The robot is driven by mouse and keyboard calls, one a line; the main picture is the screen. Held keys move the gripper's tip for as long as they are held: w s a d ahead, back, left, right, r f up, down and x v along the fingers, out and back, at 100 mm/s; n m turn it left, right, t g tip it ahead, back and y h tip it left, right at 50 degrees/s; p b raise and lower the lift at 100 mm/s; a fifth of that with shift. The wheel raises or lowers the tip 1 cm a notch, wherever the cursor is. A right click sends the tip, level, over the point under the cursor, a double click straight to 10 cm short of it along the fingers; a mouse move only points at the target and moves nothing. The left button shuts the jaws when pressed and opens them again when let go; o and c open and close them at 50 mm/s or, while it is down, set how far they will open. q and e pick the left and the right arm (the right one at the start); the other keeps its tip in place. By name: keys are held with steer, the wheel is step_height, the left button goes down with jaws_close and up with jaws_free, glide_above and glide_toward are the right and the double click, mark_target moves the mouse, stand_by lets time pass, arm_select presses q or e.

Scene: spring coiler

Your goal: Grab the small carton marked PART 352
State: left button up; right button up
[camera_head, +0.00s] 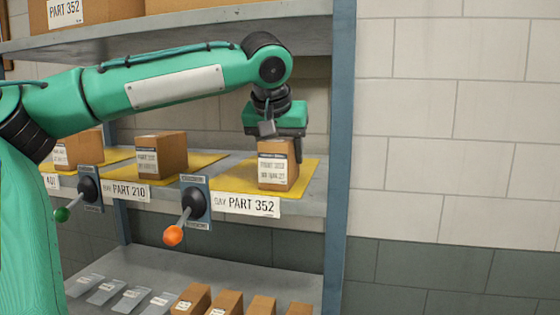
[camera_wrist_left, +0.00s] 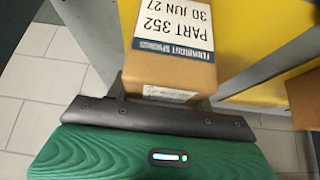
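A small brown carton (camera_head: 278,166) with a white label sits on the yellow mat above the BAY PART 352 sign, at the right end of the middle shelf. In the left wrist view the carton (camera_wrist_left: 172,60) reads PART 352, 30 JUN 27, close in front of the palm. My left gripper (camera_head: 279,140) reaches down over the carton from above. One dark finger shows at the carton's right side; the other is mostly hidden. I cannot tell whether the fingers press on it. My right gripper is in neither view.
A blue-grey post (camera_head: 341,150) stands just right of the bay. The upper shelf (camera_head: 190,32) hangs above my arm. An orange-knobbed lever (camera_head: 182,225) sticks out below left. The PART 210 carton (camera_head: 162,155) stands to the left. Several cartons and flat packs lie on the lower shelf.

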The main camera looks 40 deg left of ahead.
arm_select(q)
steer(key=shift+c, duration=1.3)
steer(key=shift+a+r, duration=0.1)
